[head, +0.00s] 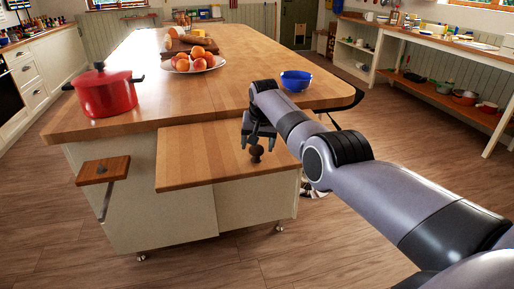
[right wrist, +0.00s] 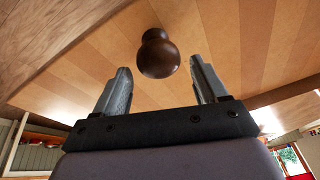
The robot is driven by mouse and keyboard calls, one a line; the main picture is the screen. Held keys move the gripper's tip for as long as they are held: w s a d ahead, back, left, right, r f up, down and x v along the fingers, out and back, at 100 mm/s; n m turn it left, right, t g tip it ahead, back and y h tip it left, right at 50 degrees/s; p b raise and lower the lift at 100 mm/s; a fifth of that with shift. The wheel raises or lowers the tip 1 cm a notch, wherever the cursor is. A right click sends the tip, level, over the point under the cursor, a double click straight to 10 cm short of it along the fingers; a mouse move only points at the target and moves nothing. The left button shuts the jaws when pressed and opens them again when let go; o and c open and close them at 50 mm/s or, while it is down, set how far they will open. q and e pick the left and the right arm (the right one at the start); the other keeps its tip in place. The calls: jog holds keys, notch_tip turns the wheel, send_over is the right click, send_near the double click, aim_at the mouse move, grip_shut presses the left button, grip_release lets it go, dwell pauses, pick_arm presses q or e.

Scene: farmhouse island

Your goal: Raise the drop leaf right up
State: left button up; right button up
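The drop leaf (head: 190,155) is a pale wooden panel at the near side of the island, below the worktop edge; its exact angle is hard to tell. A dark brown round knob (head: 256,151) sits on it near its lower right part. My right gripper (head: 258,140) is at the knob, reaching in from the right. In the right wrist view the fingers (right wrist: 160,85) are apart, and the knob (right wrist: 158,55) lies between and just beyond their tips, with no clear contact. The leaf's wood (right wrist: 90,60) fills the background there. My left gripper is not in view.
On the island worktop (head: 215,95) stand a red pot (head: 104,92), a fruit plate (head: 194,66) and a blue bowl (head: 296,80). A small wooden block on a metal arm (head: 103,170) juts out left of the leaf. The wooden floor (head: 330,245) in front is clear.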

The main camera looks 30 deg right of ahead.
jog(key=shift+a+f, duration=0.15)
jog(key=shift+f, duration=0.15)
jog(key=shift+p+v, duration=1.1)
jog(key=shift+v, duration=2.55)
